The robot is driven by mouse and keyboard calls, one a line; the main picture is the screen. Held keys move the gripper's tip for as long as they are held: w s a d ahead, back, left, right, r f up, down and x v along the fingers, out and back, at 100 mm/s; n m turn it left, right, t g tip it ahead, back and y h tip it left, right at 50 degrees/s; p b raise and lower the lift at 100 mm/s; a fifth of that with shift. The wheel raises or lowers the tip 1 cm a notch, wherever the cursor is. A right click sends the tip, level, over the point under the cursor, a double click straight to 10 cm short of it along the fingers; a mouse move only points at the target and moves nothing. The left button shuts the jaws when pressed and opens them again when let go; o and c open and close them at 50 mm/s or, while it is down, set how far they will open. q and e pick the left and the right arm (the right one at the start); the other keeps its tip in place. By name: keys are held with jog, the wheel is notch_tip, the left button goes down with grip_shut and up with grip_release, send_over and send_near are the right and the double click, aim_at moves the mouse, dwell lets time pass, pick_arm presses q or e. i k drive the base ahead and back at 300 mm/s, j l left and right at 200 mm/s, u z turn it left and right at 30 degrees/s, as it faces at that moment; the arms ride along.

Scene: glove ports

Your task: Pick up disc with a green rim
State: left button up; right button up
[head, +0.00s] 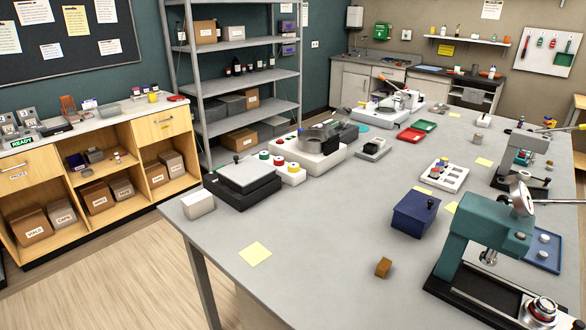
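I cannot make out a disc with a green rim for certain. Several small round pieces with coloured tops (279,162) sit in a row on a white block at the middle left of the grey table (330,235). They are too small to tell which, if any, has a green rim. Neither of my grippers shows in the head view.
A black box-like device (243,183) and a white block (198,204) stand at the table's left edge. A blue box (414,214), a brown block (383,267) and a teal press (490,240) stand to the right. The front middle is mostly clear.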

aim_at(262, 155)
jog(key=k+j, duration=0.2)
jog(key=k, duration=0.15)
jog(key=i+j+z, duration=0.2)
jog(key=i+j, duration=0.15)
jog(key=j, duration=0.3)
jog(key=i+j+z, duration=0.1)
jog(key=j, duration=0.25)
jog(key=i+j+z, duration=0.1)
jog(key=i+j, duration=0.15)
jog(key=i+j+z, duration=0.1)
jog(key=j, duration=0.4)
jog(key=i+j+z, duration=0.1)
jog(key=j, duration=0.25)
jog(key=i+j+z, duration=0.1)
jog(key=j, duration=0.3)
jog(key=i+j+z, duration=0.1)
jog(key=j, duration=0.3)
jog(key=i, duration=0.1)
